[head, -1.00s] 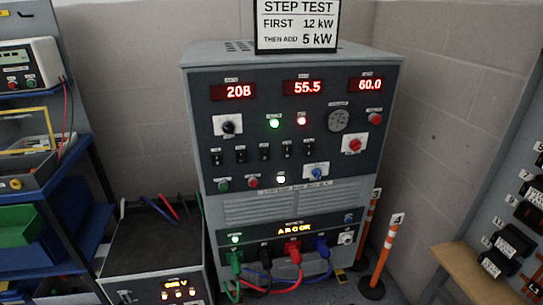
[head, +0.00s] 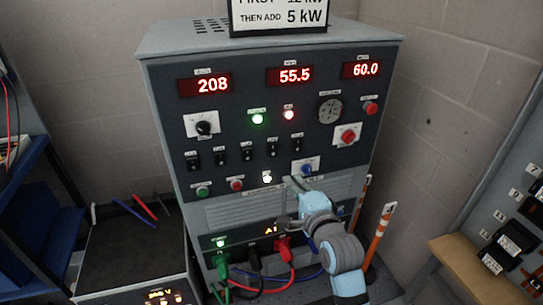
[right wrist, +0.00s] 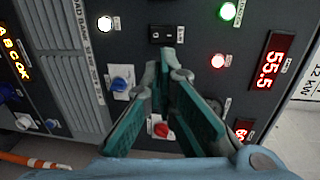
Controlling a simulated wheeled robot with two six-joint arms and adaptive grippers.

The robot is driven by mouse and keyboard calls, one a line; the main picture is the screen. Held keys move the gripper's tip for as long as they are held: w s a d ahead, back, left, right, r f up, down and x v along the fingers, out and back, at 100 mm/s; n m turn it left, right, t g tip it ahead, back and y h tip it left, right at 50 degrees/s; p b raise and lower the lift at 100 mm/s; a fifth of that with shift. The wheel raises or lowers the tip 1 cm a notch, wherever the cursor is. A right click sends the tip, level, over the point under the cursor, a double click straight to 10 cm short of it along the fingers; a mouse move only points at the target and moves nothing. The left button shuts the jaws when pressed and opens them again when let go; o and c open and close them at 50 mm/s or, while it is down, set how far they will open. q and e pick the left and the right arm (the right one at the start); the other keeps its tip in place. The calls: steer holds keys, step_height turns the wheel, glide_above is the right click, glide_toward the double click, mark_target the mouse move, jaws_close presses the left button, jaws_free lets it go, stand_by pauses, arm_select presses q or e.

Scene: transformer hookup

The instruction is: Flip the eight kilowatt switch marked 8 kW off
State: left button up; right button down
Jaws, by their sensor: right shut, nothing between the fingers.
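A row of several small black toggle switches runs across the load bank's front panel, including the leftmost (head: 193,160), the middle one (head: 246,152) and the rightmost (head: 296,144). Their labels are too small to read, so I cannot tell which is marked 8 kW. My right gripper (head: 290,183) is in front of the panel, below the right end of the row. In the right wrist view, its teal fingers (right wrist: 164,64) converge and are shut with nothing between them. One black switch (right wrist: 163,34) shows just beyond the fingertips, apart from them. My left gripper is not in view.
A blue knob (head: 306,170) and a red knob (head: 348,136) stick out near my right gripper. Green (head: 221,262) and red (head: 283,250) cable plugs fill the lower panel. An orange-white post (head: 378,238) stands right of the cabinet.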

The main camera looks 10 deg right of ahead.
steer(key=b, duration=0.4)
glide_toward(274, 153)
steer(key=w, duration=0.7)
steer(key=shift+a+f, duration=0.3)
steer(key=shift+f, duration=0.1)
steer(key=shift+s, duration=0.1)
